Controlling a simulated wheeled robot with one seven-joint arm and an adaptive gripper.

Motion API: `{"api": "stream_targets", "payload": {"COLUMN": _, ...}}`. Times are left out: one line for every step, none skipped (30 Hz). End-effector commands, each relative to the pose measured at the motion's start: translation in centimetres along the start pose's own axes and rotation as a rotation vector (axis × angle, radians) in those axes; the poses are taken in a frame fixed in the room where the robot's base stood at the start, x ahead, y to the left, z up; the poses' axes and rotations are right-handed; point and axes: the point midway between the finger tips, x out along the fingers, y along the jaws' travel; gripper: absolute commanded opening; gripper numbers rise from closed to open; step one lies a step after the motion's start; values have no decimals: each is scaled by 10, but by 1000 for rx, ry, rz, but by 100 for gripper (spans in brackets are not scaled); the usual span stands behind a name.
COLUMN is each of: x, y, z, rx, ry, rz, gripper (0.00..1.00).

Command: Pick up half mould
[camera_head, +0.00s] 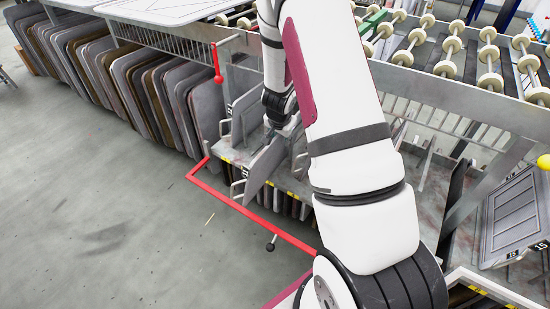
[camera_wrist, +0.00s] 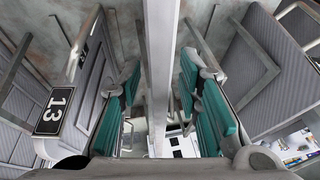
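In the wrist view, my gripper (camera_wrist: 160,85) is open, with one teal-padded finger on each side of an upright grey plate seen edge-on, apparently a half mould (camera_wrist: 161,35). Gaps show beside the plate, and I see no firm grip on it. Another half mould (camera_wrist: 90,75) with a black "13" label (camera_wrist: 54,111) stands to the left. In the head view, a grey half mould (camera_head: 262,170) stands tilted in the rack below my wrist. My arm hides most of the gripper and the neighbouring moulds there.
A ribbed grey panel (camera_wrist: 262,75) stands close on the right in the wrist view. The rack has a red rail (camera_head: 240,208) in front. Many plates (camera_head: 150,90) stand on the left. A roller table (camera_head: 450,50) lies behind. The left floor (camera_head: 110,200) is clear.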

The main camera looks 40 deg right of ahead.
Motion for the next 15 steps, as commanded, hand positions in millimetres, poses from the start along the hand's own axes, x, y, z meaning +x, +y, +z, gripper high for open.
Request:
{"api": "stream_targets", "payload": {"x": 4, "y": 0, "z": 0, "rx": 1, "ry": 1, "rz": 0, "gripper": 32}}
{"api": "stream_targets", "payload": {"x": 5, "y": 0, "z": -1, "rx": 2, "ry": 1, "rz": 0, "gripper": 32}}
{"api": "stream_targets", "payload": {"x": 4, "y": 0, "z": -1, "rx": 1, "ry": 1, "rz": 0, "gripper": 32}}
{"api": "stream_targets", "payload": {"x": 4, "y": 0, "z": -1, "rx": 1, "ry": 1, "rz": -1, "gripper": 32}}
{"api": "stream_targets", "payload": {"x": 4, "y": 0, "z": -1, "rx": 1, "ry": 2, "rz": -1, "gripper": 32}}
{"api": "stream_targets", "payload": {"x": 4, "y": 0, "z": -1, "rx": 1, "ry": 1, "rz": -1, "gripper": 32}}
{"api": "stream_targets", "payload": {"x": 3, "y": 0, "z": -1, "rx": 1, "ry": 1, "rz": -1, "gripper": 32}}
{"api": "stream_targets", "payload": {"x": 3, "y": 0, "z": -1, "rx": 1, "ry": 1, "rz": -1, "gripper": 27}}
{"api": "stream_targets", "payload": {"x": 3, "y": 0, "z": -1, "rx": 1, "ry": 1, "rz": -1, "gripper": 18}}
{"api": "stream_targets", "payload": {"x": 3, "y": 0, "z": -1, "rx": 1, "ry": 1, "rz": -1, "gripper": 11}}
{"api": "stream_targets", "payload": {"x": 3, "y": 0, "z": -1, "rx": 1, "ry": 1, "rz": -1, "gripper": 4}}
{"api": "stream_targets", "payload": {"x": 3, "y": 0, "z": -1, "rx": 1, "ry": 1, "rz": 0, "gripper": 0}}
{"api": "stream_targets", "payload": {"x": 3, "y": 0, "z": -1, "rx": 1, "ry": 1, "rz": -1, "gripper": 0}}
{"api": "stream_targets", "payload": {"x": 3, "y": 0, "z": -1, "rx": 1, "ry": 1, "rz": 0, "gripper": 0}}
{"api": "stream_targets", "payload": {"x": 3, "y": 0, "z": -1, "rx": 1, "ry": 1, "rz": 0, "gripper": 0}}
